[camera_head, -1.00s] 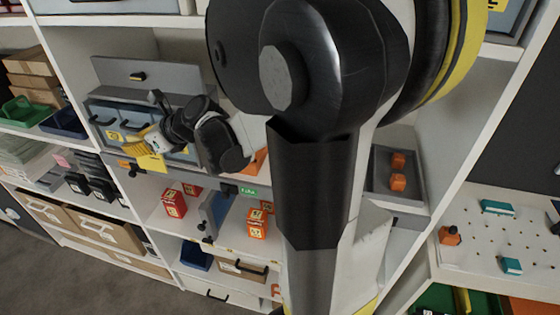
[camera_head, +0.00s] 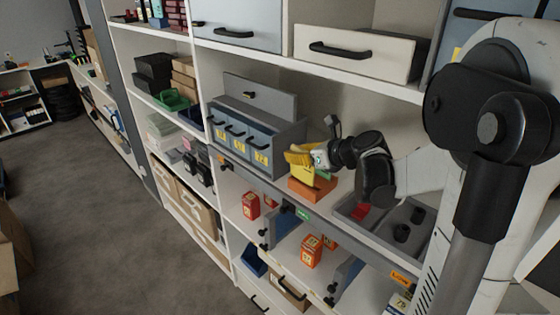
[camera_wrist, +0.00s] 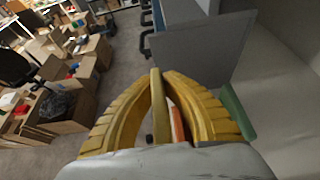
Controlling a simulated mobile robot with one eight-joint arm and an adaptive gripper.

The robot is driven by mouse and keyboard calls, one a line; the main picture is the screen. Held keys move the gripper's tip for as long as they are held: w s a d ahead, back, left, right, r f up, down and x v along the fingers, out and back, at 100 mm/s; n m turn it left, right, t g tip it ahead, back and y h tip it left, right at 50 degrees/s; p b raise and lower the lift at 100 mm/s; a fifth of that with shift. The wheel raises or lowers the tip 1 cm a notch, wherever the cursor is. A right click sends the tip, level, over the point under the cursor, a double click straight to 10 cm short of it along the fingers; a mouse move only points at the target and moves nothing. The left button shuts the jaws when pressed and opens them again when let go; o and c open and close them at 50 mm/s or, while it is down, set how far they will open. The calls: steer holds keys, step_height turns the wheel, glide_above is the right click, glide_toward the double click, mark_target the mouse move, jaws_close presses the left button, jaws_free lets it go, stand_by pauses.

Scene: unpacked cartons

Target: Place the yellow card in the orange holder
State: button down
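My gripper (camera_head: 296,156), with yellow fingers, is shut on the yellow card, just above the orange holder in the head view. In the wrist view, the yellow card (camera_wrist: 158,108) stands edge-on between the fingertips (camera_wrist: 160,74). In the head view the card blends with the yellow fingers, so its lower edge is hard to make out. The orange holder (camera_head: 312,189) sits on the shelf right of the blue drawer unit. I cannot tell whether the card touches the holder. An orange strip (camera_wrist: 176,124) shows beside the card in the wrist view.
The grey-blue drawer unit (camera_head: 256,140) stands close left of my gripper. A grey tray (camera_head: 373,232) with dark and red pieces lies to the right. Orange boxes (camera_head: 312,251) stand on the shelf below. A green edge (camera_wrist: 237,110) shows right of the fingers.

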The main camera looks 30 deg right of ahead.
mark_target(298, 166)
steer(key=d+f, duration=0.1)
steer(key=f, duration=0.1)
steer(key=w+d+f+b, duration=0.1)
steer(key=f, duration=0.1)
steer(key=d+f, duration=0.1)
steer(key=f, duration=0.1)
steer(key=shift+w+f, duration=0.1)
steer(key=shift+w, duration=0.3)
steer(key=shift+a, duration=0.1)
steer(key=shift+s, duration=0.1)
steer(key=c, duration=1.6)
jaws_free()
steer(key=shift+f+b, duration=0.1)
steer(key=shift+b, duration=0.2)
